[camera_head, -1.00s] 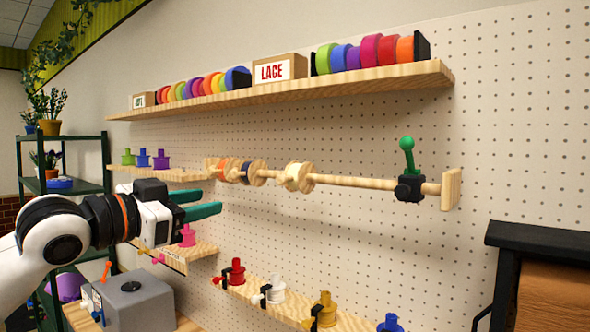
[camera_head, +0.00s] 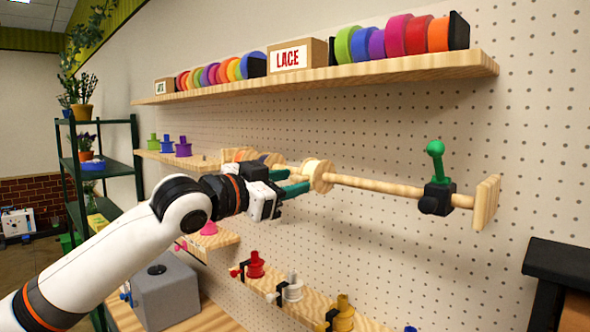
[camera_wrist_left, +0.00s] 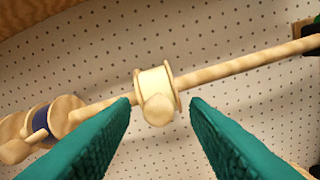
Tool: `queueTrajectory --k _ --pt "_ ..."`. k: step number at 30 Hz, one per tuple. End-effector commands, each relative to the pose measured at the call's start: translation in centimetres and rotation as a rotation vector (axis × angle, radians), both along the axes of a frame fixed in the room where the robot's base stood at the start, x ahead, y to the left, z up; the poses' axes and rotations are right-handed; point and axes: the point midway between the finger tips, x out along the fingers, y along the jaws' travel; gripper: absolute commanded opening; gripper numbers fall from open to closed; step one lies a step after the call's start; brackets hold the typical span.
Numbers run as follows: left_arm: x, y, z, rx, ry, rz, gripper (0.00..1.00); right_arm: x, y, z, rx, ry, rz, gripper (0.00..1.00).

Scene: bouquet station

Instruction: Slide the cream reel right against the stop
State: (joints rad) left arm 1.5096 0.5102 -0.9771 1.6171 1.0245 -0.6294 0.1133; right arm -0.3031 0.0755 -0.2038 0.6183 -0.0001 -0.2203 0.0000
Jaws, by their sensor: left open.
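The cream reel (camera_head: 319,175) sits on a horizontal wooden rod (camera_head: 378,186) along the pegboard. In the left wrist view the reel (camera_wrist_left: 155,88) shows its knob facing me, between and just beyond my open fingertips. My left gripper (camera_head: 296,182) is open and close to the reel's left side in the head view; its green fingers also show in the wrist view (camera_wrist_left: 160,103). I cannot tell whether they touch the reel. The stop, a black block with a green lever (camera_head: 437,190), is clamped near the rod's right end. My right gripper is out of view.
Other reels, one with a dark blue band (camera_wrist_left: 40,120), sit on the rod to the left. A shelf (camera_head: 400,72) with ribbon rolls is above. A lower shelf (camera_head: 312,302) holds coloured spools. The rod between reel and stop is clear.

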Motion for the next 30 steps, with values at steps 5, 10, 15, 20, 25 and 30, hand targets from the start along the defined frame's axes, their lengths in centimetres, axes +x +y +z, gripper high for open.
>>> queueTrajectory --k 5,10,15,20,25,30 --pt "1.3 -1.2 0.1 0.000 0.000 0.001 0.42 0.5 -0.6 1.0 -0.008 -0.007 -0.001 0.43" --pt "1.6 -1.5 0.0 0.000 -0.002 0.001 0.42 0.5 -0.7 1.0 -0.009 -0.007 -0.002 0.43" --pt "1.5 -1.5 0.0 0.000 -0.002 0.001 0.42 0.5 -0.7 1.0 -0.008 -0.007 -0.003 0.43" --pt "1.5 -1.5 0.0 0.000 -0.002 0.001 0.17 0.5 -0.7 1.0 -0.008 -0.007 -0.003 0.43" --pt "1.5 -1.5 0.0 0.000 -0.001 0.001 0.00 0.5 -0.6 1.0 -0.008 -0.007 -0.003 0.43" --pt "1.4 -1.5 -0.1 0.000 -0.002 0.001 0.00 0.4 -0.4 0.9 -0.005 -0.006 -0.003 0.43"
